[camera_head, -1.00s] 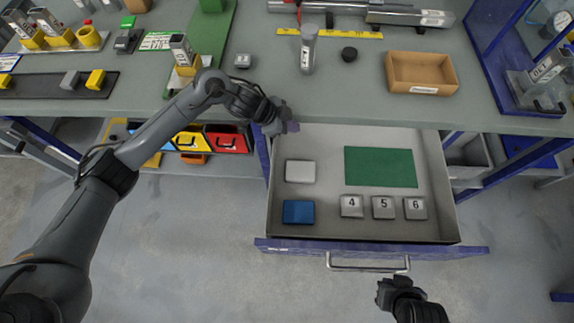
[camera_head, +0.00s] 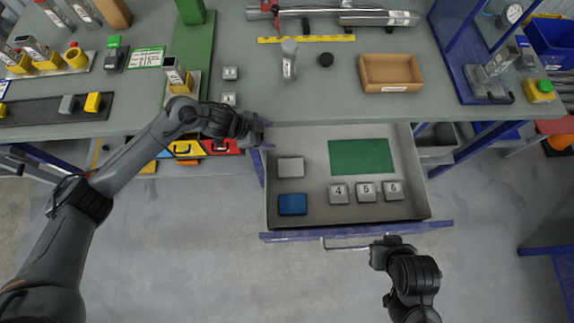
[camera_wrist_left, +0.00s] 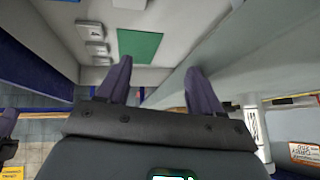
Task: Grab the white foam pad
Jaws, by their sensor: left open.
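The white foam pad (camera_head: 291,167) lies flat in the open drawer, at the left behind a blue pad (camera_head: 293,204). Its edge also shows at the top of the left wrist view (camera_wrist_left: 130,4). My left gripper (camera_head: 262,131) is at the drawer's back left corner, near the table's front edge, behind and left of the pad and apart from it. In the left wrist view its two fingers (camera_wrist_left: 160,82) are spread with nothing between them. My right gripper (camera_head: 384,250) is at the right end of the drawer handle (camera_head: 345,247); its fingers are not clear.
The drawer (camera_head: 315,222) also holds a green mat (camera_head: 362,156) and grey tiles marked 4, 5 and 6 (camera_head: 366,191). The table (camera_head: 330,108) overhangs the drawer's back. Floor in front is clear.

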